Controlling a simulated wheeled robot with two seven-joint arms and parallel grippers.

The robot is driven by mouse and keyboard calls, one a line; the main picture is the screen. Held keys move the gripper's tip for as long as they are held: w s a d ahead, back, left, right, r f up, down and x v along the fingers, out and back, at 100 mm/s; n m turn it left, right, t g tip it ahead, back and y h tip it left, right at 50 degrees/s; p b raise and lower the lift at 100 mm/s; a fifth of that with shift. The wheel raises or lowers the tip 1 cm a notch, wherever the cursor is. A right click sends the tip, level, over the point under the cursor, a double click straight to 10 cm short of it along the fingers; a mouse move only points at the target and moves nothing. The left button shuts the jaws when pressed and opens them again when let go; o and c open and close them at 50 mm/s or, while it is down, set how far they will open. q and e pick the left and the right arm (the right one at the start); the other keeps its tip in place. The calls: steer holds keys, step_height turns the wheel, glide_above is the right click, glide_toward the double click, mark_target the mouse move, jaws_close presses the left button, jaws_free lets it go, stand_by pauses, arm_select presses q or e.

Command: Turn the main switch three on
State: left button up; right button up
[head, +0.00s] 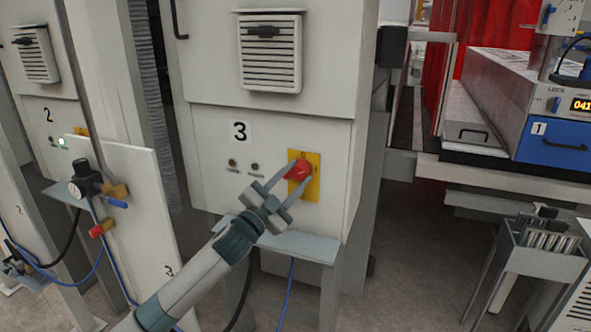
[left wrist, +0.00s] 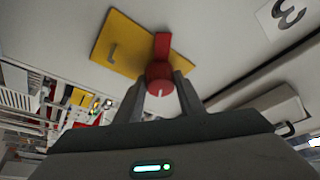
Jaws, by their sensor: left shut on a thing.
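The main switch three is a red rotary knob (head: 298,170) on a yellow plate (head: 312,185), on the front of the grey cabinet marked 3 (head: 239,132). My left gripper (head: 287,182) is shut on the red knob, with one finger on each side. In the left wrist view the red knob (left wrist: 160,75) sits between the fingers, and its handle lies across the yellow plate (left wrist: 120,50). A mark shows on the plate beside the knob. Two small indicator lamps (head: 244,165) sit left of the plate; neither looks clearly lit. My right gripper is not in view.
A grey ledge (head: 300,247) juts out below the switch. A blue-fronted unit (head: 550,142) and a metal rack (head: 540,255) are at right.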

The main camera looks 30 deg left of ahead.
arm_select(q)
steer(key=m+p, duration=0.1)
steer(key=m, duration=0.1)
steer(key=m+g+h+p, duration=0.1)
steer(key=m+p, duration=0.1)
steer(key=r+m+h+p, duration=0.1)
steer(key=m, duration=0.1)
steer(key=shift+a+g+p, duration=0.15)
steer(key=shift+g+p, duration=0.2)
steer(key=shift+g, duration=0.05)
steer(key=shift+f+m+g+p, duration=0.2)
steer(key=shift+m+g+p, duration=0.1)
steer(key=shift+m+p, duration=0.5)
steer(key=o, duration=1)
steer(key=shift+o, duration=0.2)
steer(key=shift+s+f, duration=0.1)
steer(key=shift+s, duration=0.05)
